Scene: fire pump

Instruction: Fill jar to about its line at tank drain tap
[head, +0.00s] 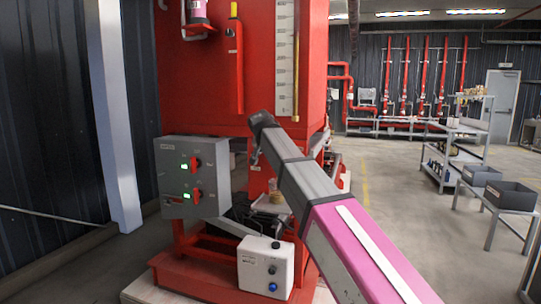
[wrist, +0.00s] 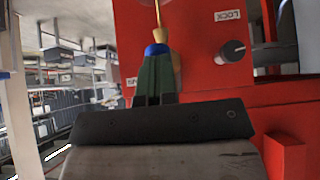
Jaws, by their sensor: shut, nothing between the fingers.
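The red tank (head: 200,90) stands ahead in the head view, with a white level scale (head: 285,55) on its front. A small pale vessel with a yellowish tint (head: 273,187), perhaps the jar, sits low in front of the tank on a light ledge (head: 270,204), partly behind my arm. Its line and fill level are too small to tell.
A grey control box (head: 190,175) with two red switches stands left of the arm. A smaller white box (head: 266,268) with buttons is low in front. A white post (head: 118,110) stands at the left. Shelves (head: 460,150) and dark bins (head: 510,195) stand right, beyond clear floor.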

